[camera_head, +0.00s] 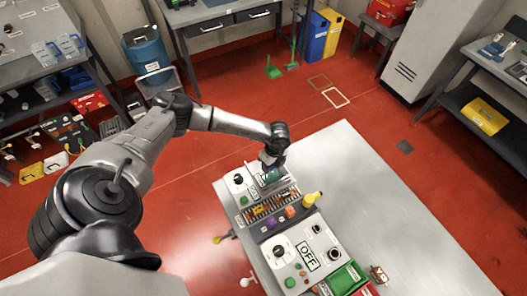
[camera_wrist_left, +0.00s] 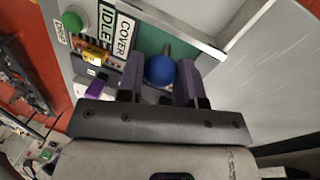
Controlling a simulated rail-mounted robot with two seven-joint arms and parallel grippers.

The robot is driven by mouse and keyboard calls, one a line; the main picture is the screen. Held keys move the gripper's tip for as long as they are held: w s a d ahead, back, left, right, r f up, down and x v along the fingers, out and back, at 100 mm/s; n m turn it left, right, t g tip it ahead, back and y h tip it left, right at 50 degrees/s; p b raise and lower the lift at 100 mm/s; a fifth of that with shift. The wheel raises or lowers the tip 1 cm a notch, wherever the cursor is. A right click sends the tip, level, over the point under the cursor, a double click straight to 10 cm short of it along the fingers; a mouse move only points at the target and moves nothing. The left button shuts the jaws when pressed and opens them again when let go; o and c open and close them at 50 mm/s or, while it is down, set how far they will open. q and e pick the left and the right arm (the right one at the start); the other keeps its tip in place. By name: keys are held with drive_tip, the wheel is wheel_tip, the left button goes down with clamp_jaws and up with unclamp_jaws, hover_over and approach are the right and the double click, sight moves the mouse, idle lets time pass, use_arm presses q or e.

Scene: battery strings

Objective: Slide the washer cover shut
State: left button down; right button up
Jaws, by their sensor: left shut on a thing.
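My left gripper (camera_head: 268,161) is over the far end of the bench-top equipment. In the left wrist view its two purple-grey fingers (camera_wrist_left: 160,82) are shut on a round blue knob (camera_wrist_left: 159,70), one finger on each side. A short grey stem shows behind the knob. Beyond it lies a teal panel (camera_wrist_left: 150,36) with a pale metal rim, beside a sideways label reading COVER (camera_wrist_left: 124,34). The washer unit (camera_head: 241,181) is partly hidden by the gripper in the head view. I cannot tell how far the cover is along its travel. My right gripper is not in view.
An IDLE label (camera_wrist_left: 106,22) and a green button (camera_wrist_left: 72,20) sit left of the panel. A row of batteries (camera_head: 270,205), a yellow-handled tool (camera_head: 311,199), an OFF panel (camera_head: 307,258) and a green bin (camera_head: 343,279) line the bench's left side. The bench top (camera_head: 385,215) is clear to the right.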

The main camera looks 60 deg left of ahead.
use_arm(q)
drive_tip(key=shift+d+r, duration=0.1)
drive_tip(key=shift+d, duration=0.45)
drive_tip(key=c, duration=1.1)
unclamp_jaws()
drive_tip(key=shift+d, duration=0.1)
drive_tip(key=shift+o, duration=0.7)
drive_tip(key=shift+d, duration=0.1)
drive_tip(key=shift+o, duration=0.9)
